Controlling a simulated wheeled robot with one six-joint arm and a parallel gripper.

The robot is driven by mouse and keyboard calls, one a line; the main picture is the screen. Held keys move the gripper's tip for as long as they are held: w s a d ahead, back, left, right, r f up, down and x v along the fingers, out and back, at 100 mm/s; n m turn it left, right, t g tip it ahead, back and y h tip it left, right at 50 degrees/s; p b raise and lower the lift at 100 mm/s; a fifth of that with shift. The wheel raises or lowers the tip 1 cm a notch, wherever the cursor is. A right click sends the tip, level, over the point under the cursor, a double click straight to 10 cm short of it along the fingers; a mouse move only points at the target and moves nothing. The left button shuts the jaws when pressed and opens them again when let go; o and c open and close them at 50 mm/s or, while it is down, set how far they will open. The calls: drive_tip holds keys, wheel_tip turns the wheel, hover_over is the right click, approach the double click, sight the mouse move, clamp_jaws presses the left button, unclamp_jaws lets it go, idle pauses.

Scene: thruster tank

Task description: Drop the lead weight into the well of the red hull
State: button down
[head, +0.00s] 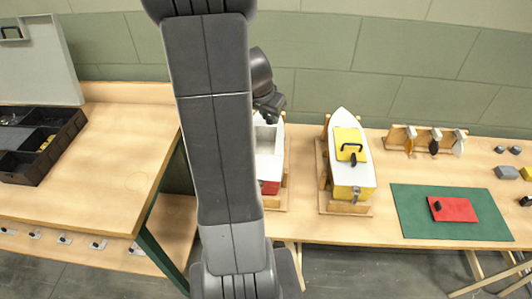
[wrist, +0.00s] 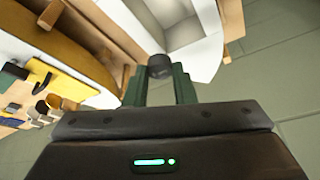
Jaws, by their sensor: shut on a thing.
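The red hull (head: 270,187) is a white boat with a red end on a wooden stand, partly hidden behind my arm. Its open well (head: 268,139) shows beside the arm, and a pale hollow well (wrist: 185,22) shows beyond the fingertips in the wrist view. My gripper (wrist: 160,78) is shut on a small dark grey lead weight (wrist: 160,66), held at the tips of its green fingers. In the head view my gripper (head: 270,104) is at the far end of the hull, mostly dark and small. The exact height of the weight over the well cannot be told.
A yellow hull (head: 352,185) with a handled lid stands to the right on its own stand. A red lid (head: 453,209) lies on a green mat (head: 408,222). A dark toolbox (head: 28,170) is at left.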

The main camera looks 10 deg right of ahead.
wheel_tip(320, 180, down, 2)
drive_tip(key=shift+b, duration=0.4)
drive_tip(key=c, duration=1.1)
unclamp_jaws()
drive_tip(key=shift+r, duration=0.1)
drive_tip(key=v, duration=1.3)
drive_tip(key=shift+s+a+r, duration=0.15)
drive_tip(key=shift+a+r, duration=0.05)
drive_tip(key=shift+r, duration=0.1)
